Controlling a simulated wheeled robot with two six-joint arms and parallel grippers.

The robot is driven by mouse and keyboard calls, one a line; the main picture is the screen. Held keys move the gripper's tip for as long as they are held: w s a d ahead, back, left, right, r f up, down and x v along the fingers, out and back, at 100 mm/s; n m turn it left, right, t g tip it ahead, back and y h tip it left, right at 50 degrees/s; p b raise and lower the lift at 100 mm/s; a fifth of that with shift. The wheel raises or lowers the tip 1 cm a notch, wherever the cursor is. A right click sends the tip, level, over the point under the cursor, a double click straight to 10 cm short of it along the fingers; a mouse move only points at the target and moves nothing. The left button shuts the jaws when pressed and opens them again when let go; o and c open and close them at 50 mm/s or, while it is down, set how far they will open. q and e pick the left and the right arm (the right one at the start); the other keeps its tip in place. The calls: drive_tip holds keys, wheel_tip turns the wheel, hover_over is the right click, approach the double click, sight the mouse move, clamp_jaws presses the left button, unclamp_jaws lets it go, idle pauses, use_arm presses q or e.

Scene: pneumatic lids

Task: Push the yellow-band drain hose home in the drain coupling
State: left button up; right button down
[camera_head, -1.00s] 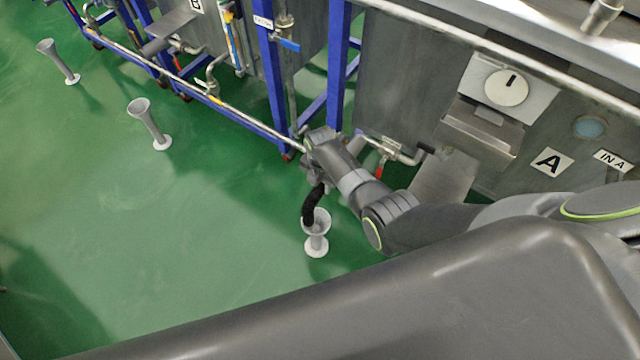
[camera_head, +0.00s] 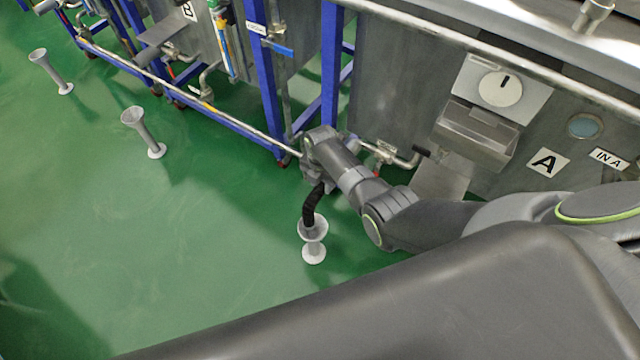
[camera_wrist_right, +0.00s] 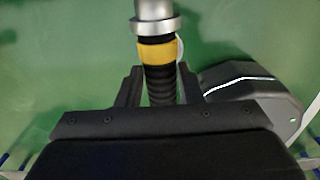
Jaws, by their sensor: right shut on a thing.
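The black drain hose (camera_head: 313,205) hangs from my right gripper (camera_head: 319,180), and its lower end is at the mouth of a grey funnel (camera_head: 313,232). In the right wrist view the ribbed hose (camera_wrist_right: 161,88) lies between the jaws of my right gripper (camera_wrist_right: 158,88), which is shut on it. The yellow band (camera_wrist_right: 157,51) shows just beyond the jaws. A metal collar and pipe (camera_wrist_right: 153,24), apparently the drain coupling, line up with the hose end. I cannot tell how deep the hose sits there. My left gripper is out of view.
Tank A (camera_head: 405,85) stands behind my right arm, with a drain valve (camera_head: 385,152) low on it. A blue frame post (camera_head: 331,75) is close to the wrist. Two other funnels (camera_head: 145,135) (camera_head: 52,75) stand on the open green floor to the left.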

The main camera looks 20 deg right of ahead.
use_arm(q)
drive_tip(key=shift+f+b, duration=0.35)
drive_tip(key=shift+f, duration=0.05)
use_arm(e)
drive_tip(key=shift+w+d, duration=0.6)
drive_tip(key=shift+d, duration=0.05)
drive_tip(key=c, duration=0.9)
unclamp_jaws()
drive_tip(key=shift+s, duration=0.1)
drive_tip(key=shift+r, duration=0.15)
use_arm(q)
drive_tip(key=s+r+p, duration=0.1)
drive_tip(key=p, duration=0.1)
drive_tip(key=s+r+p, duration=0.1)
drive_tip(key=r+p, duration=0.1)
drive_tip(key=p, duration=0.1)
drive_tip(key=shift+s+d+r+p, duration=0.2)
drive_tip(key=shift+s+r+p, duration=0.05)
drive_tip(key=shift+p, duration=0.1)
use_arm(e)
wheel_tip(320, 180, up, 17)
drive_tip(key=shift+d, duration=0.1)
